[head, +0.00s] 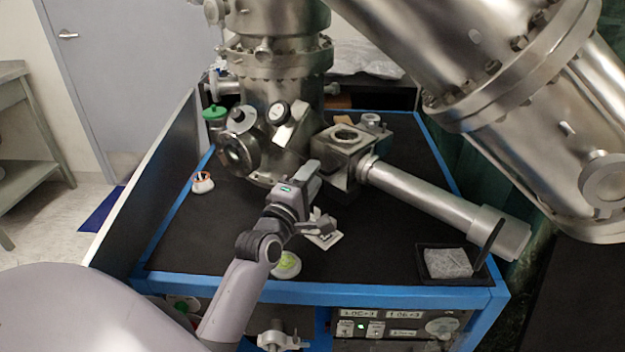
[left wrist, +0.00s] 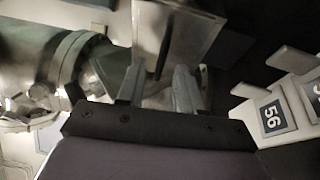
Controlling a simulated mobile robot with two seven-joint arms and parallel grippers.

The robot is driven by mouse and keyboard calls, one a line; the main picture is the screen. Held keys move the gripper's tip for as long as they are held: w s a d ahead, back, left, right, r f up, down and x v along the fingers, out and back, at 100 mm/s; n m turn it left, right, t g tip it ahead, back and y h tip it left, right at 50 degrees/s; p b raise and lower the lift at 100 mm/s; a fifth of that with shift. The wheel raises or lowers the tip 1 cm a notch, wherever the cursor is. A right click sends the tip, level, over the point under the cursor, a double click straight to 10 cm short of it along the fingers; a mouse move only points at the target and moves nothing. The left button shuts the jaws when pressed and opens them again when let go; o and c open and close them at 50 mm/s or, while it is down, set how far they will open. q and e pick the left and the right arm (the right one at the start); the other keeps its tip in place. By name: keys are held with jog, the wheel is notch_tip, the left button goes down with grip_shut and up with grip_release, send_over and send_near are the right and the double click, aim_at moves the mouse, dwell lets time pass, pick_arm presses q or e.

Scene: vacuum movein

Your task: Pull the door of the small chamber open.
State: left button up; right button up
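The small chamber (head: 345,143) is a metal cube with a round port on top, beside the large steel chamber (head: 277,85). My left gripper (head: 320,186) is at its near left side and hides part of that face. In the left wrist view, the two fingers of the left gripper (left wrist: 158,92) stand apart with a gap. A flat metal plate (left wrist: 185,30), apparently the chamber door, is just beyond them. A thin dark bar (left wrist: 164,52) on it reaches towards the gap; I cannot tell whether a finger touches it. My right gripper is not in view.
A long metal tube (head: 425,192) runs right from the small chamber. A dark tray (head: 422,272) sits at the tabletop's front right. The left tabletop is mostly clear.

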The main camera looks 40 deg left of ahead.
pick_arm(q)
jog(key=shift+w+a, duration=0.1)
jog(key=shift+w, duration=0.4)
grip_shut()
dwell(1.2)
